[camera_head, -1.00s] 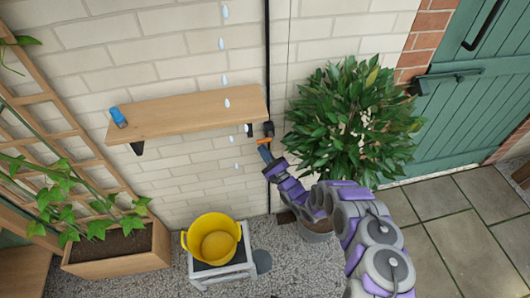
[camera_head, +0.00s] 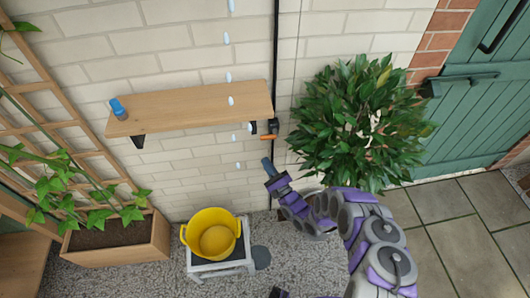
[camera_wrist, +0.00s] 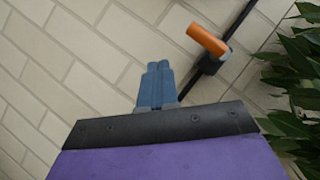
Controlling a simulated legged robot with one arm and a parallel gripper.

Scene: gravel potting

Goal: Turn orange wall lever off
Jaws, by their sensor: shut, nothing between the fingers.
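The orange lever (camera_head: 268,137) sits on a black fitting on the dark pipe, just under the right end of the wooden shelf. In the wrist view the orange lever (camera_wrist: 208,40) is ahead and to the right of my fingers, clear of them, and slants in the picture. My gripper (camera_head: 266,161) is a little below the lever in the head view. Its blue fingers also show in the wrist view (camera_wrist: 157,74), pressed together, shut and empty. The gripper and lever look apart.
A leafy bush (camera_head: 352,125) stands close to the right of the lever. A wooden shelf (camera_head: 190,112) holds a blue object (camera_head: 118,108). Blue-white drops show in front of the wall. A yellow bucket (camera_head: 211,234) stands on a small grey stand (camera_head: 222,268). A planter (camera_head: 118,240) stands left.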

